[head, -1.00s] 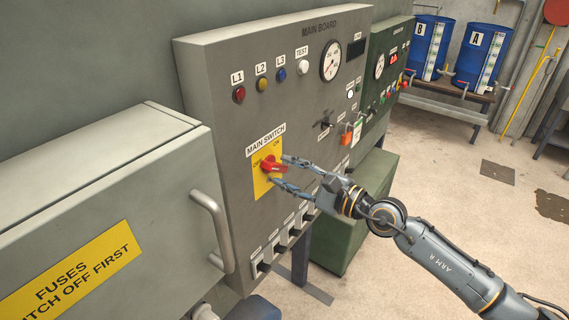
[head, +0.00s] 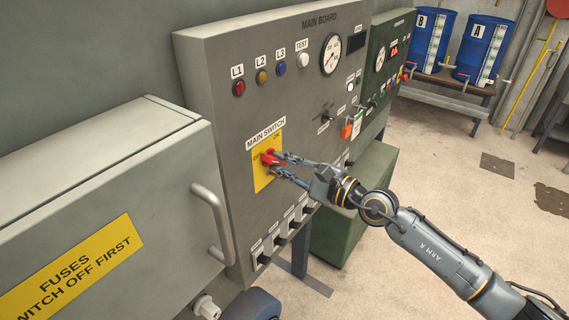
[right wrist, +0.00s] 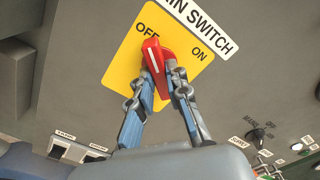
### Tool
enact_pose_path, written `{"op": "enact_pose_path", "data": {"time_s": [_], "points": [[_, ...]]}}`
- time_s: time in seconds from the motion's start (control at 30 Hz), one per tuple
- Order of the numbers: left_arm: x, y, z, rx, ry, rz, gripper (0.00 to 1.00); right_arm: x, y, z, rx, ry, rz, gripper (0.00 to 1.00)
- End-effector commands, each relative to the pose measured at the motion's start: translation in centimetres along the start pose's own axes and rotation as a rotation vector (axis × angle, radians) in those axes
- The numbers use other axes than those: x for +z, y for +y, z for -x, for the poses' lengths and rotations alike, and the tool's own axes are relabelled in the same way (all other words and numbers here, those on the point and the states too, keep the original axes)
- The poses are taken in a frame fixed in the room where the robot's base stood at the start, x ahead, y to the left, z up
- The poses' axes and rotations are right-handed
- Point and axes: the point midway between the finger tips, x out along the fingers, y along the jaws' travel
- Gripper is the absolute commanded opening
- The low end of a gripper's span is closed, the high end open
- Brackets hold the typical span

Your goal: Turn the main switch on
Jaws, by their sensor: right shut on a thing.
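The main switch is a red rotary handle (head: 268,157) on a yellow plate (head: 262,181) on the grey main board. In the right wrist view the red handle (right wrist: 154,60) has a white line on its end, which lies near the OFF lettering; ON is to the right on the plate (right wrist: 123,66). My right gripper (head: 276,164) is at the switch, its two fingers shut on the red handle from either side. The fingers hide part of the handle in both views. My left gripper is not in view.
A fuse box (head: 95,210) with a protruding bar handle (head: 216,222) stands close at the left. Below the switch is a row of small black switches. A green cabinet (head: 352,215) is behind my right arm.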

Motion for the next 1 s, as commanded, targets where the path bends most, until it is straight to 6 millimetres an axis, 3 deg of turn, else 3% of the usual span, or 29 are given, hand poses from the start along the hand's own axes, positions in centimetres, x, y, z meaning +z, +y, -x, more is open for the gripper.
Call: {"op": "enact_pose_path", "data": {"time_s": [0.27,1.0], "points": [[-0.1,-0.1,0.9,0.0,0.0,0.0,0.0,0.1,0.0,0.0,0.002,0.0,-0.132,0.0],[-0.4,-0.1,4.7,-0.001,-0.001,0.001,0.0,0.2,0.0,0.0,0.002,0.0,-0.77,0.0]]}}
